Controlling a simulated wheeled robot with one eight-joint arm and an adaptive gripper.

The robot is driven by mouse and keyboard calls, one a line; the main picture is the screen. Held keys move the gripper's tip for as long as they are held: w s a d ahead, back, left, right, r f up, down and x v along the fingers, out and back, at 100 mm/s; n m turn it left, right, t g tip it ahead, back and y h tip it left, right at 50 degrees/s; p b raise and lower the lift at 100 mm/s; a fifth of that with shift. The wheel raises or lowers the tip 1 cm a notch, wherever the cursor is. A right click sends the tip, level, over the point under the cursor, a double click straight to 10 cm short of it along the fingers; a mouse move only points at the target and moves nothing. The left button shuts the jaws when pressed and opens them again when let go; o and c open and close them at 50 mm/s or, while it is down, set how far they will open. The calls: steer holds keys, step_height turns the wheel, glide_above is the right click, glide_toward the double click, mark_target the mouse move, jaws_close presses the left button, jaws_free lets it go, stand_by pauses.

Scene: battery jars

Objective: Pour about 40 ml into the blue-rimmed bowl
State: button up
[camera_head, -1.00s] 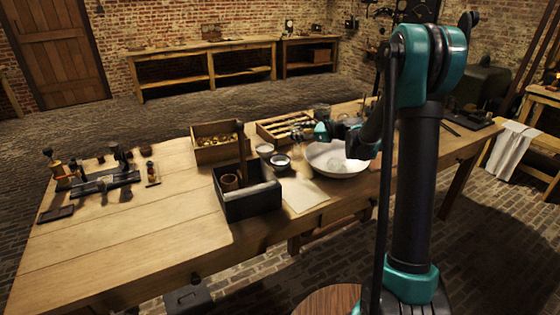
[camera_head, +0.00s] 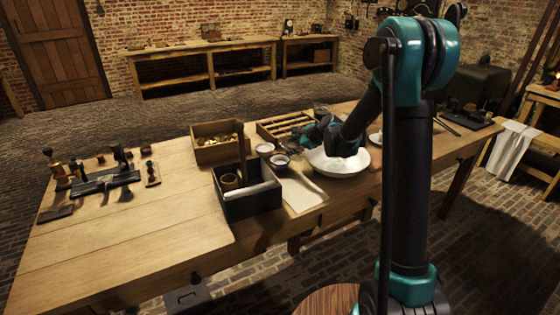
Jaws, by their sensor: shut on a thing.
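Two small bowls stand close together at the middle of the table: a pale one (camera_head: 265,148) and a darker-rimmed one (camera_head: 280,160) with pale contents. Rim colours are too small to tell, so I cannot say which is blue-rimmed. My gripper (camera_head: 301,153) is just right of them, low over the left side of a wide white basin (camera_head: 350,168). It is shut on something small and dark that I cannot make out. The fingertips are partly hidden and blend with the background.
A dark open box (camera_head: 250,207) with a brown pot stands front left of the bowls. A wooden box (camera_head: 208,152) and a slatted rack (camera_head: 275,129) are behind. A pale sheet (camera_head: 303,194) lies in front. The table's left front is clear.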

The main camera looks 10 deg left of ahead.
steer(key=shift+n+h, duration=0.3)
steer(key=shift+h, duration=0.3)
steer(key=shift+r, duration=2)
steer(key=shift+a+f+h, duration=0.1)
steer(key=shift+f+h, duration=0.3)
steer(key=shift+f, duration=0.65)
steer(key=shift+d+f, duration=0.15)
steer(key=shift+d, duration=0.15)
steer(key=shift+s+d+f+p, duration=0.1)
steer(key=shift+d+f+p, duration=0.25)
steer(key=shift+d, duration=0.3)
steer(key=shift+d+f+n, duration=0.1)
steer(key=shift+n, duration=0.2)
steer(key=shift+d+f+h, duration=0.15)
steer(key=shift+f+h, duration=0.15)
steer(key=shift+r+h+p, duration=0.3)
steer(key=shift+r+p, duration=0.3)
steer(key=shift+r, duration=0.1)
